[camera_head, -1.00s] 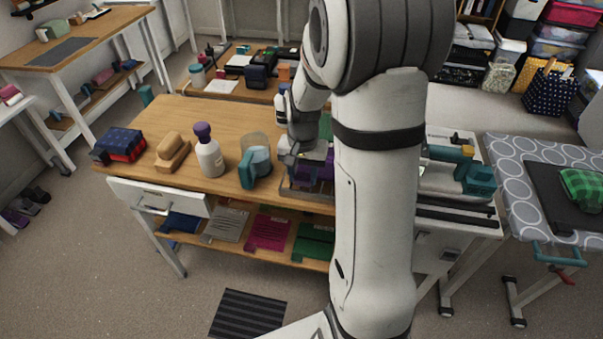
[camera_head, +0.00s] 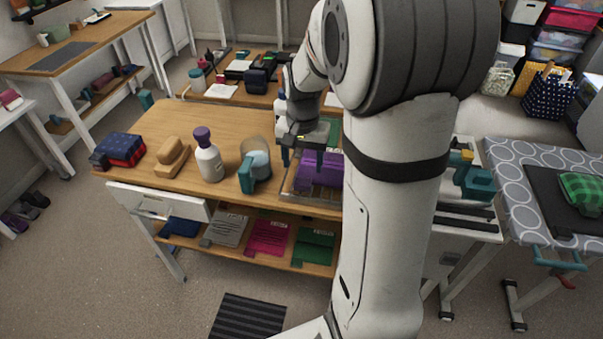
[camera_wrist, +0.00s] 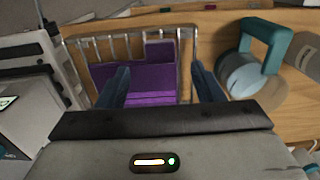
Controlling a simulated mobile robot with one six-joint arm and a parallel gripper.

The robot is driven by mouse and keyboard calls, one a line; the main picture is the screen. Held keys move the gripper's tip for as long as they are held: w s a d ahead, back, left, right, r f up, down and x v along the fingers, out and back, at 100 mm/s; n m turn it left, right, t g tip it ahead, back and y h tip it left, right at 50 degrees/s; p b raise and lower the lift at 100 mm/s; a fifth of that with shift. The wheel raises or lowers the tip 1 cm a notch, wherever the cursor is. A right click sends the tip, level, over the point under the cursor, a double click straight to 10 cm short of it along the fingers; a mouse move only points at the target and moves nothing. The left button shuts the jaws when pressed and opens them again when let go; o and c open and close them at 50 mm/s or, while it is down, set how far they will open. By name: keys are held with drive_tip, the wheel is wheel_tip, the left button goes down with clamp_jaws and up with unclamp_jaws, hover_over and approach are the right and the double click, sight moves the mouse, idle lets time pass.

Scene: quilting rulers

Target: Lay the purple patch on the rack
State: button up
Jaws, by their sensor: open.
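The purple patch (camera_head: 320,172) lies on the wire rack (camera_head: 287,189) on the wooden table. In the wrist view the patch (camera_wrist: 140,78) fills much of the rack (camera_wrist: 112,42), with a small raised purple part at its upper right. My gripper (camera_head: 306,150) is above the patch, partly hidden by my arm in the head view. Its two blue fingers (camera_wrist: 160,88) are spread apart in the wrist view, with the patch seen between and beyond them. Nothing is held between the fingers. The rack's right end is hidden behind my arm in the head view.
A clear jug with a teal handle (camera_head: 249,172) stands just left of the rack. A white bottle with a purple cap (camera_head: 209,160), a wooden block (camera_head: 172,158) and a red-and-blue plaid bundle (camera_head: 122,147) stand farther left. The table's back left is clear.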

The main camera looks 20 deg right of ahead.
wheel_tip(320, 180, up, 5)
drive_tip(key=s+a+n+t, duration=0.1)
drive_tip(key=s+a+n, duration=0.2)
drive_tip(key=s, duration=0.5)
drive_tip(key=s+a+r+n+t, duration=0.1)
drive_tip(key=s+a+n, duration=0.2)
drive_tip(key=s, duration=0.5)
drive_tip(key=shift+s+a+r+n+t, duration=0.2)
drive_tip(key=shift+a+r+n+t, duration=0.15)
drive_tip(key=shift+a, duration=0.25)
